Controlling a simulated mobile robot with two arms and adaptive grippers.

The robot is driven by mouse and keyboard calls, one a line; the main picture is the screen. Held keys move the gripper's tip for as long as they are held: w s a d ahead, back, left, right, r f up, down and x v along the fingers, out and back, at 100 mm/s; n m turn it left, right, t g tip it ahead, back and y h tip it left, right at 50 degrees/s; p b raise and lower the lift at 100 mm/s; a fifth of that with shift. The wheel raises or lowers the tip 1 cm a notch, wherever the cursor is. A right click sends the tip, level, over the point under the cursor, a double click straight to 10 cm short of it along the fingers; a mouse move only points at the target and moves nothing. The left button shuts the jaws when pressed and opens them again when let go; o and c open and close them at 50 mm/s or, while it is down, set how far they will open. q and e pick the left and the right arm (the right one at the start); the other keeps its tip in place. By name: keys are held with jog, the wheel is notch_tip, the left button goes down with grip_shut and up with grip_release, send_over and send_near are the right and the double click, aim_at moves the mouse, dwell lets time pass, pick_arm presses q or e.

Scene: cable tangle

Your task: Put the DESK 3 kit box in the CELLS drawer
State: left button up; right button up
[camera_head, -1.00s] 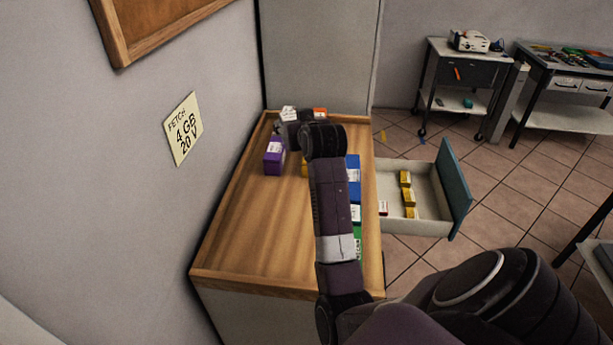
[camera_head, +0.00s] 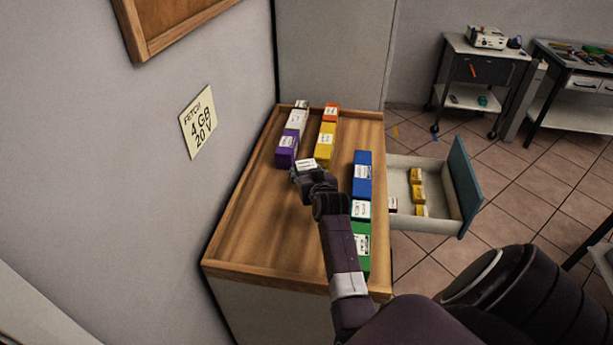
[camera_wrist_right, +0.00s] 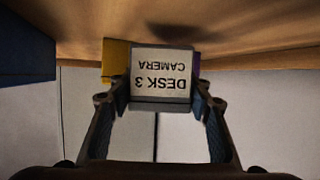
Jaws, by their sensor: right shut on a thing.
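The DESK 3 kit box (camera_wrist_right: 162,76) is grey with a white label reading "DESK 3 CAMERA", upside down in the right wrist view. My right gripper (camera_head: 306,174) is shut on it, with a finger on each side. In the head view the box (camera_head: 304,164) shows just past the gripper, over the wooden top in front of the purple and yellow boxes. An open drawer (camera_head: 427,226) with a teal front sticks out to the right of the cabinet. It holds several small yellow boxes and a white-and-red one. No CELLS label is readable. My left gripper is out of view.
On the wooden top (camera_head: 255,235) stand a purple box (camera_head: 287,148), a yellow box (camera_head: 325,142), white and orange boxes behind, and a blue-white-green row (camera_head: 362,170) along the right side, between gripper and drawer. The left part is bare. A raised rim edges the top.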

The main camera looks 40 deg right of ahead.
jog(key=shift+f, duration=0.95)
jog(key=shift+f, duration=0.1)
jog(key=o, duration=1.3)
